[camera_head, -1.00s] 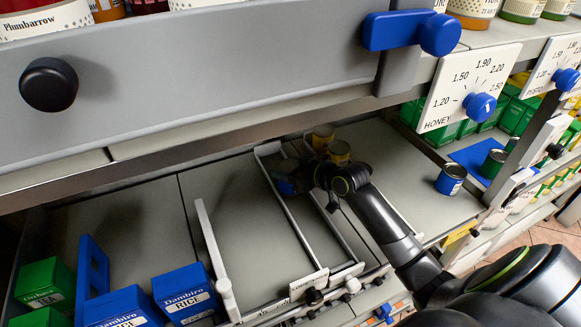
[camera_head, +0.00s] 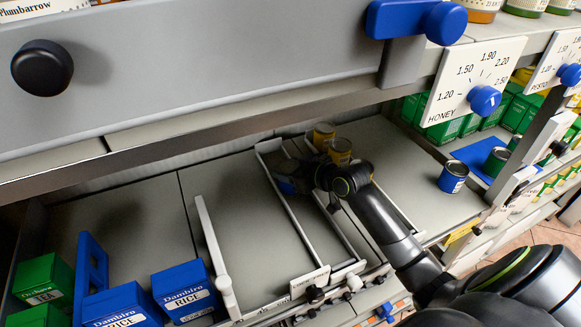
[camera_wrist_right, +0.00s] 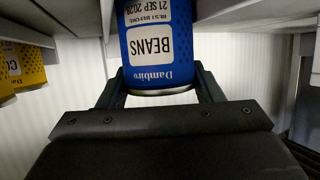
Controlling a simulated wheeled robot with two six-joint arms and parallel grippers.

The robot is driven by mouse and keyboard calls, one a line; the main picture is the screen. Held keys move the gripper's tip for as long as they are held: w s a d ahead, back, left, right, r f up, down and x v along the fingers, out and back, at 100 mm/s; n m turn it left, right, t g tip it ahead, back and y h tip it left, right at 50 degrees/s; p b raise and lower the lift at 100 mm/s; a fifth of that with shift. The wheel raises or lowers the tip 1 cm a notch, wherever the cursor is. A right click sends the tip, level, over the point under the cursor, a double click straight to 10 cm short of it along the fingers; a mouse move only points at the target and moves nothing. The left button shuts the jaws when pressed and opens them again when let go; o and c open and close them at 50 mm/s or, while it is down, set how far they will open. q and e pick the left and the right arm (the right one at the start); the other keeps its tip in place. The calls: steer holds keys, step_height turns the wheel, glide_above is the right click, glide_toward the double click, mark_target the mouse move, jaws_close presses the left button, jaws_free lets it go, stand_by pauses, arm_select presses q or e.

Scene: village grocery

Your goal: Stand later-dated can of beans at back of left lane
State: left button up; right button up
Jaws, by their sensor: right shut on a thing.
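My right gripper (camera_head: 288,184) is shut on a blue can of beans. In the right wrist view the can (camera_wrist_right: 157,45) appears upside down, with a white BEANS label, the name Dambiro and a date of 21 SEP; I am not sure of the year. In the head view the gripper covers most of it, near the back of the white-railed lanes (camera_head: 283,222). I cannot tell whether it touches the shelf. Another blue can (camera_head: 453,176) stands on the shelf to the right, in front of a blue mat. My left gripper is out of view.
Two yellow cans (camera_head: 340,151) stand at the back, right of my gripper. A separate white rail (camera_head: 212,250) stands further left, with bare shelf beside it. Blue rice boxes (camera_head: 183,291) are at front left. The grey upper shelf edge (camera_head: 200,85) overhangs.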

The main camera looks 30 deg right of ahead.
steer(key=o, duration=1.2)
steer(key=p+v, duration=0.1)
steer(key=v, duration=1.6)
steer(key=shift+s+d+r+p, duration=0.1)
steer(key=shift+s+p, duration=0.1)
steer(key=shift+p, duration=0.2)
